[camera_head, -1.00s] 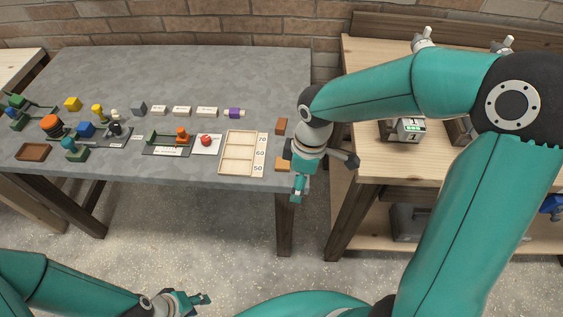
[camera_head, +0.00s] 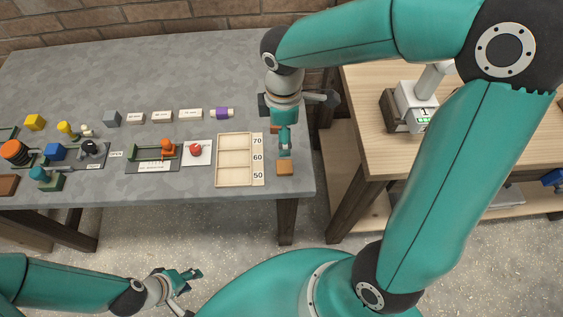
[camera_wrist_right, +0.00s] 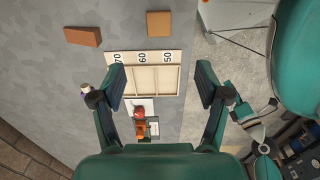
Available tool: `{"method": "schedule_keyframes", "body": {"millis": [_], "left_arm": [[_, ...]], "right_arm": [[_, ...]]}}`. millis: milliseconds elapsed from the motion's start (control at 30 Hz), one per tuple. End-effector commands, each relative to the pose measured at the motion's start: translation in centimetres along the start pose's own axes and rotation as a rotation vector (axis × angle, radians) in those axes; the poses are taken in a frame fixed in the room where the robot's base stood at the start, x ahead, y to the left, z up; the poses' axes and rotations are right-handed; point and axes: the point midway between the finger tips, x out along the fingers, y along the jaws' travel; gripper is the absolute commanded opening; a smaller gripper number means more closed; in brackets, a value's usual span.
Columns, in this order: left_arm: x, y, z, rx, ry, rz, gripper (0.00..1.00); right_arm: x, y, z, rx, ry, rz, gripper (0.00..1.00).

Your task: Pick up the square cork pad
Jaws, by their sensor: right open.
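The square cork pad (camera_head: 285,167) lies flat on the grey table near its front right corner, just right of the numbered wooden tray. In the right wrist view the cork pad (camera_wrist_right: 159,24) is a tan square near the top, beyond the fingertips. My right gripper (camera_wrist_right: 160,85) is open and empty, above the tray and the table. In the head view the right gripper (camera_head: 286,148) hangs just behind the pad, apart from it. My left gripper (camera_head: 188,280) is open and empty, low over the floor in front of the table.
The wooden tray (camera_head: 220,160) marked 70, 60, 50 sits beside the pad. A reddish-brown block (camera_wrist_right: 83,36) lies near it, partly hidden by my right gripper in the head view. A red object on a white card (camera_head: 206,158) lies left of the tray. A wooden bench (camera_head: 365,150) stands at right.

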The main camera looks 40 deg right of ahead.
Motion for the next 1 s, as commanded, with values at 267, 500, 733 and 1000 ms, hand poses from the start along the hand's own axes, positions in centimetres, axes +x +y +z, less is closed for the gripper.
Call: {"method": "schedule_keyframes", "body": {"millis": [267,500,733,1000], "left_arm": [[0.2,-0.1,0.0,0.001,0.001,0.000,0.40],[0.4,-0.1,0.0,0.001,0.001,0.000,0.40],[0.2,-0.1,0.0,0.001,0.001,0.000,0.40],[0.3,-0.1,0.0,0.001,0.001,0.000,0.40]], "right_arm": [[6.2,-0.1,0.7,0.017,-0.003,-0.006,0.75],[8.9,0.0,0.8,0.020,0.000,-0.002,0.75],[10.6,0.0,0.8,0.020,-0.002,-0.005,0.75],[14.1,0.1,0.7,0.021,-0.001,-0.003,0.75]]}}
